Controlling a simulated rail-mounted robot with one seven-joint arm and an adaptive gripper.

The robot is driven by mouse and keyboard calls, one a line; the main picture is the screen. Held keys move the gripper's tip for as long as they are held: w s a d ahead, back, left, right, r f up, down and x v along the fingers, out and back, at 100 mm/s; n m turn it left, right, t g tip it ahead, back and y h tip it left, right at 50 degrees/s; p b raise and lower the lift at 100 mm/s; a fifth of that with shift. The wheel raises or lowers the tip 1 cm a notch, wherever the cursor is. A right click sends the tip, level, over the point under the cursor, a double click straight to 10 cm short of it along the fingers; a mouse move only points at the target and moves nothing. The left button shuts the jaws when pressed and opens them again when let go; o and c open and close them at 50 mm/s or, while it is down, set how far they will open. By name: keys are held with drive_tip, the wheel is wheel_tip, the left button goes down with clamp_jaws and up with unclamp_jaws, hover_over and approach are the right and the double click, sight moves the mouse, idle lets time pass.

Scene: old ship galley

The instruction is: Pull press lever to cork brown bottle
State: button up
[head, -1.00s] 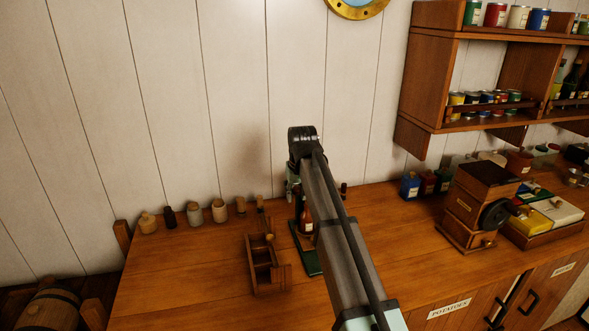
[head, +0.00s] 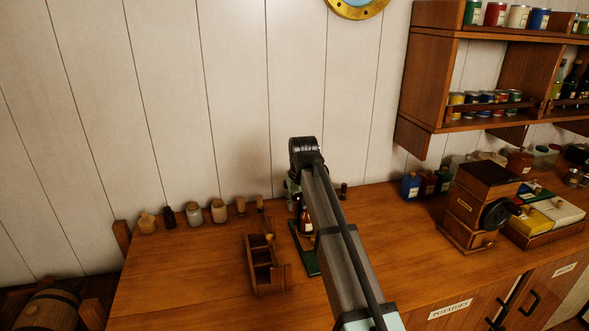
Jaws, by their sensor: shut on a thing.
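The corking press stands on the wooden counter, its green base (head: 306,258) showing beside my arm. The brown bottle (head: 306,222), with a pale label, stands upright on the press, partly covered by my arm. My gripper (head: 293,190) is at the upper part of the press, shut on the press lever. My wrist and forearm hide the lever, most of the fingers and the bottle's mouth, so I cannot see the cork.
A wooden caddy (head: 252,263) stands just left of the press. Several small jars and corks (head: 194,213) line the wall at left. A coffee grinder (head: 478,208) stands at right. The counter's front left is clear.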

drive_tip(key=shift+f, duration=0.2)
drive_tip(key=shift+s+f, duration=0.1)
drive_tip(key=shift+f, duration=0.65)
drive_tip(key=shift+c, duration=0.3)
drive_tip(key=shift+r, duration=0.1)
drive_tip(key=shift+w+r+p, duration=0.2)
drive_tip(key=shift+r+p, duration=0.2)
drive_tip(key=shift+r, duration=0.35)
drive_tip(key=shift+w+r+p, duration=0.15)
drive_tip(key=shift+r+p, duration=0.25)
drive_tip(key=shift+r, duration=0.35)
clamp_jaws()
drive_tip(key=shift+s+f, duration=0.1)
drive_tip(key=shift+s+d+f+b, duration=0.15)
drive_tip(key=shift+s+d+f, duration=0.1)
drive_tip(key=shift+s+f, duration=0.45)
drive_tip(key=shift+s+d+f+b, duration=0.15)
drive_tip(key=shift+s+d+f, duration=0.05)
drive_tip(key=shift+s+f, duration=0.45)
drive_tip(key=shift+f, duration=0.15)
